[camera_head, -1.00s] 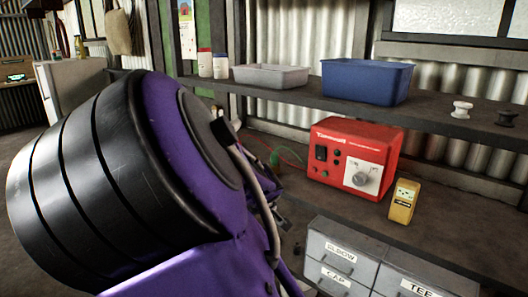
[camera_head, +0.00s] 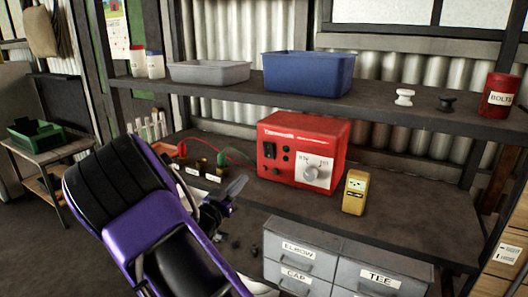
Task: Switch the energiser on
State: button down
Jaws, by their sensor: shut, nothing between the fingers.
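The energiser (camera_head: 301,150) is a red box on the bench, with a red lead and a green lead running from its left side. Which way the rocker is set is too small to tell. My gripper (camera_head: 236,187) is shut and empty. It shows just left of and below the energiser, apart from it in the picture. My purple and black arm covers the lower left.
A yellow tester (camera_head: 355,192) stands right of the energiser. Labelled drawers (camera_head: 300,249) sit below the bench. The shelf above holds a grey tray (camera_head: 209,72), a blue tub (camera_head: 309,74) and a red bolts tin (camera_head: 499,95). Several small terminals stand left of the energiser.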

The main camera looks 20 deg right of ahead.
aim_at(268, 146)
jog(key=shift+r+m+h, duration=0.4)
jog(key=shift+r+m, duration=0.2)
jog(key=shift+m, duration=0.1)
jog(key=shift+w, duration=0.1)
jog(key=x, duration=1.4)
jog(key=shift+r, duration=0.1)
jog(key=shift+d+r, duration=0.1)
jog(key=shift+r, duration=0.15)
jog(key=shift+w+d+f+y+p, duration=0.1)
jog(key=shift+w+d+y+p, duration=0.1)
jog(key=shift+y+p, duration=0.3)
jog(key=shift+s, duration=0.1)
